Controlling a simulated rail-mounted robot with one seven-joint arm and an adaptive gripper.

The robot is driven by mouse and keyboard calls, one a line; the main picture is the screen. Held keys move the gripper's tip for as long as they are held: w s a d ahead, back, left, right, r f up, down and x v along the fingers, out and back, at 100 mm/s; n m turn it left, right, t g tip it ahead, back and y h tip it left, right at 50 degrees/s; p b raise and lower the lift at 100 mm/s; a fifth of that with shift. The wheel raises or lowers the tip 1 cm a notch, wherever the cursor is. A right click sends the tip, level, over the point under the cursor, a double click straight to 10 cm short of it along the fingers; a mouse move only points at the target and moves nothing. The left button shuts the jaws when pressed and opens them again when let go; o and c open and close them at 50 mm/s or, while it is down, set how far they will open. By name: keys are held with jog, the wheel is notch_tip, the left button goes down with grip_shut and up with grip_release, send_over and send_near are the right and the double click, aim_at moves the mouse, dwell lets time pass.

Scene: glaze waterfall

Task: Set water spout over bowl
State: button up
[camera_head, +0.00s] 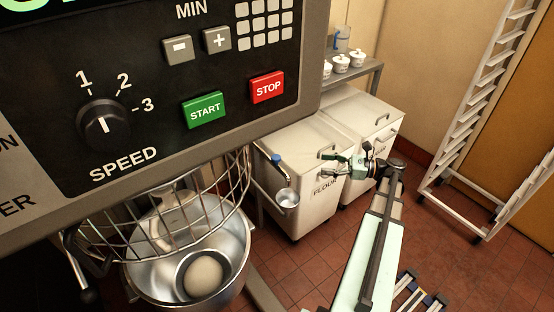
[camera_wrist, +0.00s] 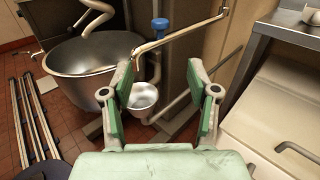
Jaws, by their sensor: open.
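The water spout (camera_wrist: 190,32) is a thin metal pipe with a blue knob (camera_wrist: 160,24). The blue knob also shows in the head view (camera_head: 276,158), to the right of the bowl. My gripper (camera_wrist: 160,78) is open and empty, its fingers appearing on either side below the knob. Contact with the spout cannot be told.
A small metal cup (camera_head: 287,199) is below the spout area. The mixer's wire guard (camera_head: 190,205) and control panel (camera_head: 210,70) fill the left. White flour bins (camera_head: 310,205) stand behind my gripper. A tall rack (camera_head: 480,130) stands right; the tiled floor there is partly free.

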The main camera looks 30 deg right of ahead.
aim_at(276, 159)
jog(key=p+x, duration=0.4)
jog(key=x, duration=1.3)
jog(key=shift+w+a+f, duration=0.15)
grip_shut()
